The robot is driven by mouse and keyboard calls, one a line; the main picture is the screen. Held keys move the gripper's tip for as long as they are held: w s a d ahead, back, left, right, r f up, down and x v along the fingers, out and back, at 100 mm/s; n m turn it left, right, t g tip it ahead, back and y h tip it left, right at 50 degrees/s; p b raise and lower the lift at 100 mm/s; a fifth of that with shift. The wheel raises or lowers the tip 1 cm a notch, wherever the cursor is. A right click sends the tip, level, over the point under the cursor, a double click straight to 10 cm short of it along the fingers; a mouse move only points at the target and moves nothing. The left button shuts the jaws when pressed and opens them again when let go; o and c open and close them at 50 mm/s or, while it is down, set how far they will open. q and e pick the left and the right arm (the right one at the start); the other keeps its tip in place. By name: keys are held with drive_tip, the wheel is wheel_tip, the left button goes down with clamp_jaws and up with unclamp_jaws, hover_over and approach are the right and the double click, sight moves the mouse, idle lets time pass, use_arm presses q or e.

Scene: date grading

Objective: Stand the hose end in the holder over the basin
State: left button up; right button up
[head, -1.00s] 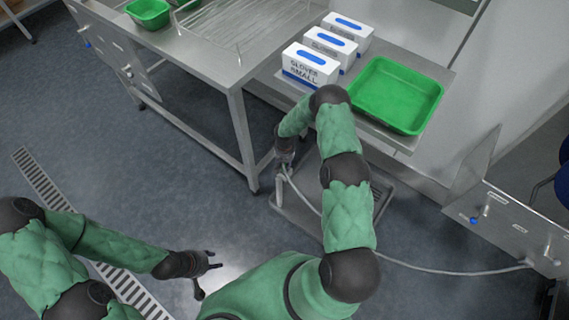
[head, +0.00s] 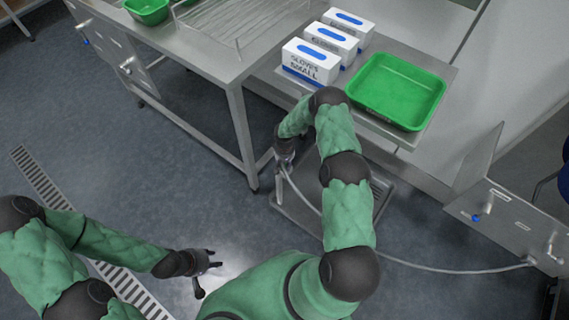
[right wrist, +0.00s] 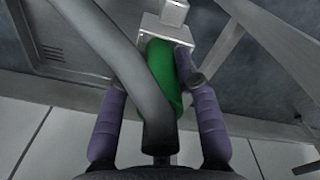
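My right gripper (head: 284,158) is low over the left rear edge of the grey basin (head: 300,225) on the floor. In the right wrist view its purple fingers (right wrist: 160,75) flank the green hose end (right wrist: 161,85), and the right fingertip lies against it. The grey hose (right wrist: 140,85) crosses in front and hides the left fingertip. A square metal piece (right wrist: 150,32), apparently the holder, is just beyond the green part. I cannot tell whether the hose end is inside it. My left gripper (head: 210,277) is open and empty over the floor.
The hose (head: 445,270) runs to a steel panel (head: 510,222) at the right. A steel table (head: 215,65) stands behind, left of the basin. A shelf behind the basin carries glove boxes (head: 312,63) and a green tray (head: 398,90). Floor at the left is clear.

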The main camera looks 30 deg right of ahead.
drive_tip(key=o, duration=0.3)
wheel_tip(320, 180, up, 12)
drive_tip(key=shift+r, duration=0.1)
idle(0.6)
idle(0.3)
